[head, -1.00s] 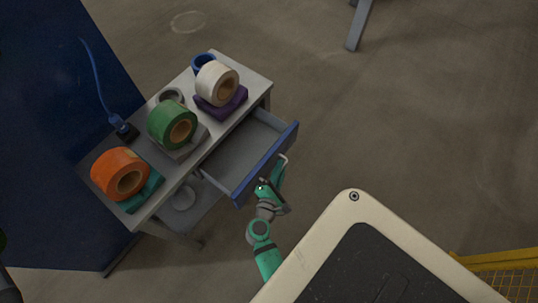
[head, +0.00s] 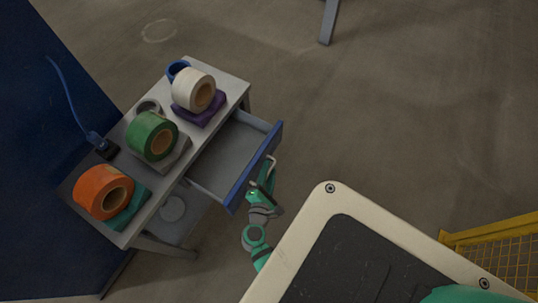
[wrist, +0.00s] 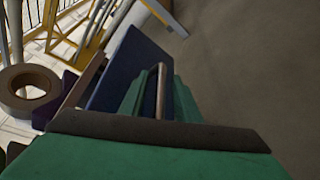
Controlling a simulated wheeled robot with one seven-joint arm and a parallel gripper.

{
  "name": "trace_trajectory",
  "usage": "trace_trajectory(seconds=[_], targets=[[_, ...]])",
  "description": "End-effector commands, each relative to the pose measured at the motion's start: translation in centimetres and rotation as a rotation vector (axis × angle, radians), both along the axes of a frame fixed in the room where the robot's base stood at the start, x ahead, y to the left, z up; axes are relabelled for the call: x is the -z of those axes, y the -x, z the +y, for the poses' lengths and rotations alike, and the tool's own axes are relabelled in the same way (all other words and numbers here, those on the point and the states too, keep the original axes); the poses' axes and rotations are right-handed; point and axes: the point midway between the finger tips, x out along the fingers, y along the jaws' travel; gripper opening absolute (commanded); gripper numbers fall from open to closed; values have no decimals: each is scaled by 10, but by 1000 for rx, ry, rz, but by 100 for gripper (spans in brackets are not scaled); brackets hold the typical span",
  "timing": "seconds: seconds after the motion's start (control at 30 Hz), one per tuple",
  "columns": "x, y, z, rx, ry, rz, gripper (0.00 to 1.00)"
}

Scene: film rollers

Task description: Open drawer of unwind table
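The unwind table (head: 208,128) is a grey table at the left of the head view. Its blue-fronted drawer (head: 250,172) is pulled out well past the table edge, and its grey inside looks empty. The drawer handle (head: 272,163) is a pale bar on the blue front. My green gripper (head: 264,184) is at this handle, outside the drawer front. In the wrist view its green fingers (wrist: 160,98) stand closely on both sides of the handle bar (wrist: 161,88), beside the blue drawer front (wrist: 125,70). The fingertip contact is partly hidden.
White (head: 193,90), green (head: 151,136) and orange (head: 103,192) rolls stand on the tabletop, with a blue ring (head: 177,69) behind. A dark blue panel (head: 45,190) stands at left. A yellow mesh barrier (head: 495,250) is at lower right. Floor right of the drawer is clear.

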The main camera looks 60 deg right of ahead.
Motion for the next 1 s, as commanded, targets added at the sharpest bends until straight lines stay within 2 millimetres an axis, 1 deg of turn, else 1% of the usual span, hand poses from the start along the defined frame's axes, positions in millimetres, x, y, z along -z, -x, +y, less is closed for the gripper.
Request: trace_trajectory(seconds=[0.17,0.4,0.5,0.7,1.0], targets=[[-5,11,24,-3,-1,2,29],[-15,29,64,-3,-1,2,29],[-18,35,76,-1,-2,1,29],[-22,41,90,0,-1,1,29],[-22,41,92,-1,-1,0,29]])
